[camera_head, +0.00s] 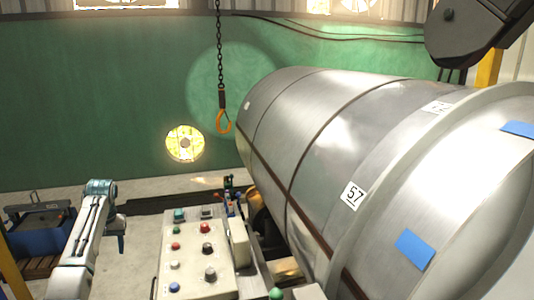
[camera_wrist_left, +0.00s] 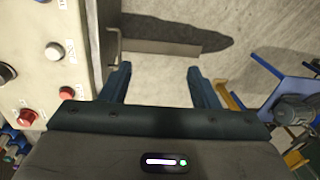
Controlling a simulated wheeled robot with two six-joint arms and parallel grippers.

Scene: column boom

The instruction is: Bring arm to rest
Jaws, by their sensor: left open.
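My left arm (camera_head: 82,235) reaches up from the lower left in the head view and bends at a teal joint. My left gripper (camera_head: 121,242) points down beside the left side of the control panel (camera_head: 183,258), over the floor. In the left wrist view the two fingers of my left gripper (camera_wrist_left: 160,83) stand wide apart with bare floor between them. The gripper holds nothing. The control panel (camera_wrist_left: 48,100) shows at the left edge of that view, close to the left finger. My right gripper is not in view.
A large metal drum (camera_head: 310,140) marked 57 fills the right side. A hook on a chain (camera_head: 222,120) hangs left of it. A blue machine (camera_head: 42,235) stands at the far left. Blue equipment (camera_wrist_left: 290,100) shows right of the fingers. Pale floor (camera_head: 140,262) lies between.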

